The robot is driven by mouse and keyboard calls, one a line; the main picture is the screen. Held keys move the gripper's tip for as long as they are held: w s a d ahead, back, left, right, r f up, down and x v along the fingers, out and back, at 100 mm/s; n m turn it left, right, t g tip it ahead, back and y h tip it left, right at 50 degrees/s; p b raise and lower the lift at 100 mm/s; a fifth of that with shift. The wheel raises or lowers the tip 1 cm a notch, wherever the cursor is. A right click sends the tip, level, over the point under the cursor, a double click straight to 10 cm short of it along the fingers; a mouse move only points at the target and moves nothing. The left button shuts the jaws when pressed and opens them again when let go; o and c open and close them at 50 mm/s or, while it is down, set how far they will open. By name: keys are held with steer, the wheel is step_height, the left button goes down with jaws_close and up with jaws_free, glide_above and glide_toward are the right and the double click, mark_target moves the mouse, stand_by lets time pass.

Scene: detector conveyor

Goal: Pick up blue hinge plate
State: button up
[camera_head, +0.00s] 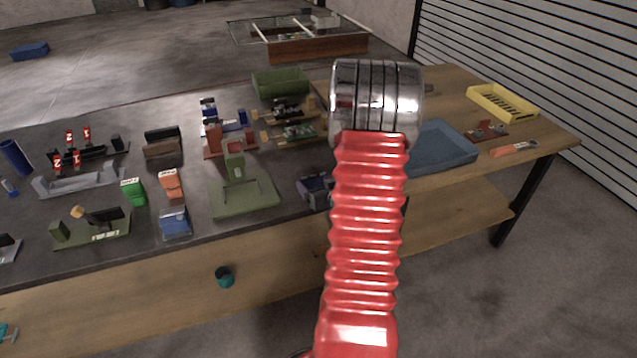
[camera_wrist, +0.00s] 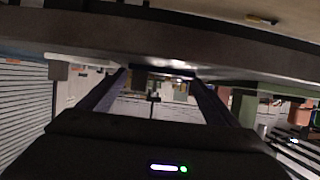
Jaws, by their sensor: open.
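A small blue block-like part (camera_head: 175,222) lies near the front edge of the dark bench mat in the head view. It may be the blue hinge plate, but its shape is too small to be sure. A darker blue-violet part (camera_head: 314,188) sits farther right by the edge, partly hidden by my red arm. My gripper (camera_wrist: 158,76) is open in the wrist view, with two dark fingers apart and nothing clearly between them. The head view does not show its fingers, and I cannot tell its distance from either part.
A green fixture (camera_head: 245,197) stands between the two blue parts. Orange (camera_head: 171,184) and green (camera_head: 133,192) blocks stand just behind the first one. A blue tray (camera_head: 440,148) and a yellow tray (camera_head: 502,102) are at the right. A dark band (camera_wrist: 60,38) crosses the wrist view.

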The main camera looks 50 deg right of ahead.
steer(key=shift+w+d+f, duration=0.15)
steer(key=shift+w+d, duration=0.05)
steer(key=shift+w, duration=0.15)
steer(key=shift+c, duration=0.2)
steer(key=c, duration=0.9)
